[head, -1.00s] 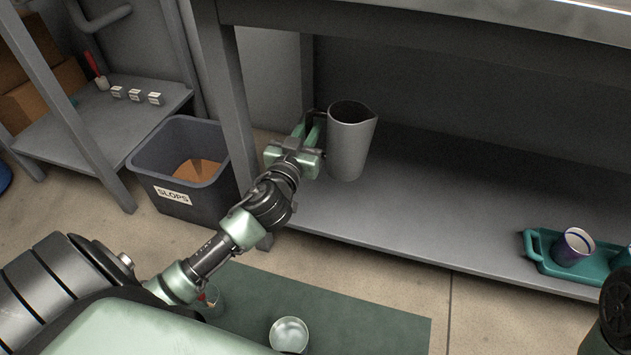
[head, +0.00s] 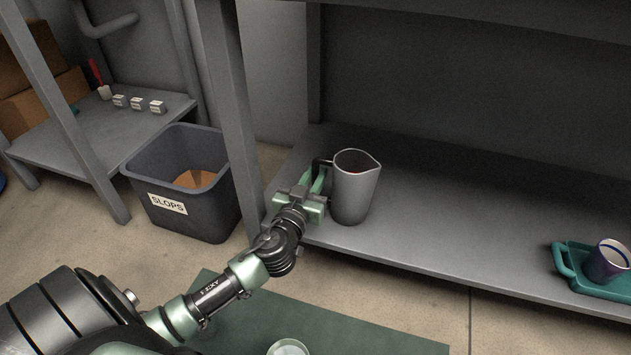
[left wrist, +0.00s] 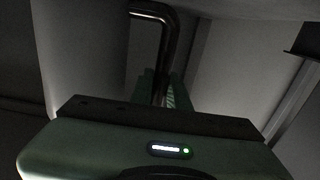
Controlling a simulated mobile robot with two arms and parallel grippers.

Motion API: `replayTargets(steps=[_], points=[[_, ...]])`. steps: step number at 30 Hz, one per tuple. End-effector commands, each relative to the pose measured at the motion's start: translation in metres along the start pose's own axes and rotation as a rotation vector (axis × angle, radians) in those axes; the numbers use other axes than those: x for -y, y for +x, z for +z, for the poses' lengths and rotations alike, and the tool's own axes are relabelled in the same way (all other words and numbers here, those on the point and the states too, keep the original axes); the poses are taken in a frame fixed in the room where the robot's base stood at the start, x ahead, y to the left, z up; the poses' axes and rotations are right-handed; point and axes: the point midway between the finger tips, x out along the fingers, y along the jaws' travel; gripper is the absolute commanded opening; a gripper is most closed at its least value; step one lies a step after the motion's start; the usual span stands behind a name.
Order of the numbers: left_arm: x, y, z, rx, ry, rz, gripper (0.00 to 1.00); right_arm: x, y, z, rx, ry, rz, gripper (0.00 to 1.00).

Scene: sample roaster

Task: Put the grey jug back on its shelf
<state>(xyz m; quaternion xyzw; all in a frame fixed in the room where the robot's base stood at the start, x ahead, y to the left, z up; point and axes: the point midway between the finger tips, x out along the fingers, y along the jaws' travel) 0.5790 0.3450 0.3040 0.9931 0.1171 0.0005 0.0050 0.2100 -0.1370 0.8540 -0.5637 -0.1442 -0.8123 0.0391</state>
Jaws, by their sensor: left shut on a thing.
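The grey jug (head: 354,190) is upright at the left end of the low grey shelf (head: 430,235), close to its front edge. Its base looks to be at the shelf surface, but I cannot tell for sure whether it touches. My left gripper (head: 318,182) is at the jug's left side, shut on its dark handle. In the left wrist view the handle (left wrist: 155,20) runs down between the green fingers (left wrist: 160,88), with the jug's grey wall behind. Something reddish shows inside the jug's mouth.
A teal tray (head: 563,262) with a white and purple cup (head: 607,262) sits at the shelf's right. A table leg (head: 232,110) stands left of my gripper, beside the slops bin (head: 190,215). The shelf's middle is clear.

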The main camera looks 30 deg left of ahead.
Motion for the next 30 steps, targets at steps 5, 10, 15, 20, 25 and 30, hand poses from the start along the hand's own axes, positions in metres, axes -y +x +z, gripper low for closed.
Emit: replayTargets(steps=[5, 10, 15, 20, 25, 30], points=[[0.0, 0.001, -0.005, -0.006, -0.001, 0.001, 0.0, 0.0, 0.002, 0.0, -0.001, 0.0, -0.001, 1.0], [0.0, 0.001, 0.001, -0.005, -0.002, 0.001, 0.0, 0.001, -0.003, -0.002, -0.002, 0.0, -0.001, 1.0], [0.0, 0.0, 0.001, 0.0, 0.001, 0.0, 0.39, 0.001, -0.001, -0.001, -0.002, 0.0, -0.001, 1.0], [0.0, 0.0, 0.001, 0.0, 0.001, 0.0, 0.39, 0.001, -0.001, -0.001, -0.002, 0.0, -0.001, 1.0], [0.0, -0.002, -0.004, 0.001, 0.0, 0.0, 0.39, -0.001, 0.004, 0.001, -0.002, 0.0, -0.001, 1.0], [0.0, -0.03, -0.002, 0.005, -0.003, -0.001, 0.39, -0.002, 0.011, 0.004, -0.001, 0.0, -0.001, 1.0]])
